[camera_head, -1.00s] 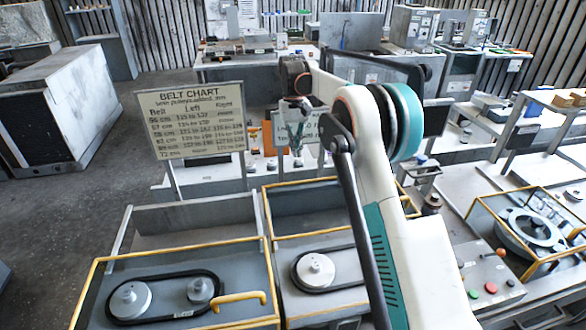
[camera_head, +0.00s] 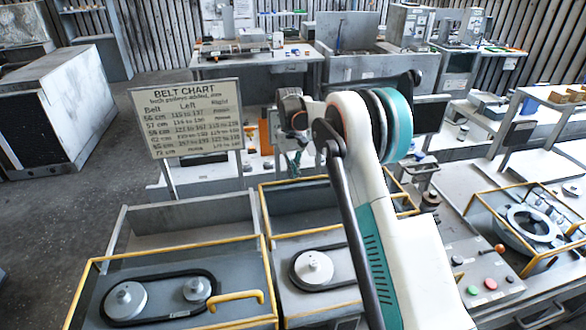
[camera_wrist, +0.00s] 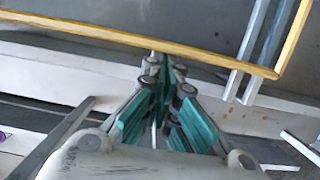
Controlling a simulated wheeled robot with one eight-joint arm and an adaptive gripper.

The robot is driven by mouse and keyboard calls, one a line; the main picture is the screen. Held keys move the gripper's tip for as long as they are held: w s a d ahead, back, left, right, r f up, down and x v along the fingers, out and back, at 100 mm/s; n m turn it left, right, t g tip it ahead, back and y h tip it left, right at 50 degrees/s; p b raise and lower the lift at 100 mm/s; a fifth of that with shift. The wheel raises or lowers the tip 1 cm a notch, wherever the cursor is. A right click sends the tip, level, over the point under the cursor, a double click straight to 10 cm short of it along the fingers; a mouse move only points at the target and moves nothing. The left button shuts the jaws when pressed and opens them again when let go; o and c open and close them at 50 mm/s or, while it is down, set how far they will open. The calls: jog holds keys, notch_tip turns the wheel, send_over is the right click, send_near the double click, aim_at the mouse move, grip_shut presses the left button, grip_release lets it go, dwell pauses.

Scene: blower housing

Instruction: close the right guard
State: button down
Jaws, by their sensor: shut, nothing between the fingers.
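The right guard's yellow frame (camera_head: 295,182) shows behind and left of my arm, beside the right belt and pulley (camera_head: 314,267). My arm hides much of that unit, so I cannot tell the guard's full position. My gripper (camera_head: 293,162) is shut and empty, hanging close to the back yellow bar. In the wrist view its teal fingers (camera_wrist: 166,75) are together, with the tips overlapping the yellow bar (camera_wrist: 100,32) in the picture. I cannot tell whether they touch it.
A left unit with a yellow handle (camera_head: 237,297) and belt stands beside it. The belt chart sign (camera_head: 195,115) stands behind. A control panel with buttons (camera_head: 490,284) and another yellow-framed unit (camera_head: 500,203) are at the right.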

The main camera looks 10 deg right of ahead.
aim_at(310, 219)
jog(key=shift+s, duration=0.1)
dwell(0.3)
jog(key=s+b, duration=0.2)
jog(key=s, duration=1.8)
jog(key=shift+s, duration=0.25)
jog(key=p+v, duration=0.5)
jog(key=v, duration=0.5)
jog(key=shift+w, duration=0.15)
